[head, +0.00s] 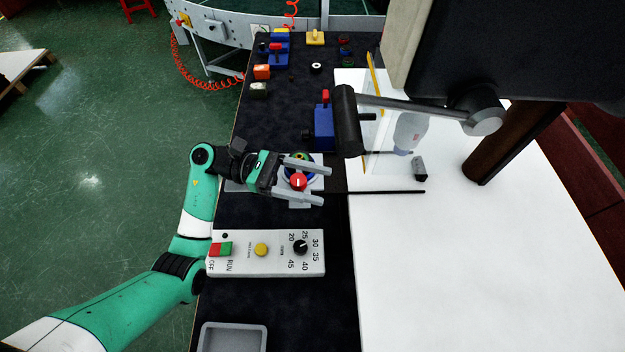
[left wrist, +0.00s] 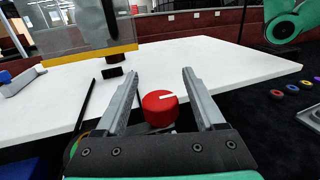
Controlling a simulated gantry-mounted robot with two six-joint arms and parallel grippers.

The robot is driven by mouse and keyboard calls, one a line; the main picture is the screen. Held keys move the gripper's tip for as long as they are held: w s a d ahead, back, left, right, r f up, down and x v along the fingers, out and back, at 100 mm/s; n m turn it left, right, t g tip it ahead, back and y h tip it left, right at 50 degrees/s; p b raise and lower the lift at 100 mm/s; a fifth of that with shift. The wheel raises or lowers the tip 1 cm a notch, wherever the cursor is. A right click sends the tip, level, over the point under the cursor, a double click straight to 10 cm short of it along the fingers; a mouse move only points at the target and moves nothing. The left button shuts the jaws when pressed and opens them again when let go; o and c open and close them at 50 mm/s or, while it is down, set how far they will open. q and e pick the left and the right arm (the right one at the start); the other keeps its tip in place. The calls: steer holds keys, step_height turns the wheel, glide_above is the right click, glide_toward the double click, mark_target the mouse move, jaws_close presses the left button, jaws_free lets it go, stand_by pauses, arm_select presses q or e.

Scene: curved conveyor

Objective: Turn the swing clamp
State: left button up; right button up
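A round red knob (head: 298,182) with a white line on top sits on a grey base plate (head: 304,204) on the dark strip; I take it for the swing clamp's turning part. My left gripper (head: 321,185) is open around it, one finger on each side, with gaps showing. In the left wrist view the red knob (left wrist: 160,107) stands between the open fingers (left wrist: 162,85); its white line points right. My gripper hides part of the base. My right gripper is in neither view.
A control box (head: 265,253) with a dial and buttons and a grey tray (head: 233,338) lie nearer. A blue block (head: 323,128) with a red top stands beyond the knob. A black rod (head: 385,192) reaches onto the white tabletop (head: 480,270), which is largely clear.

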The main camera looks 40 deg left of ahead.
arm_select(q)
steer(key=v, duration=1.1)
steer(key=shift+s+a+b, duration=0.15)
steer(key=shift+a+b, duration=0.15)
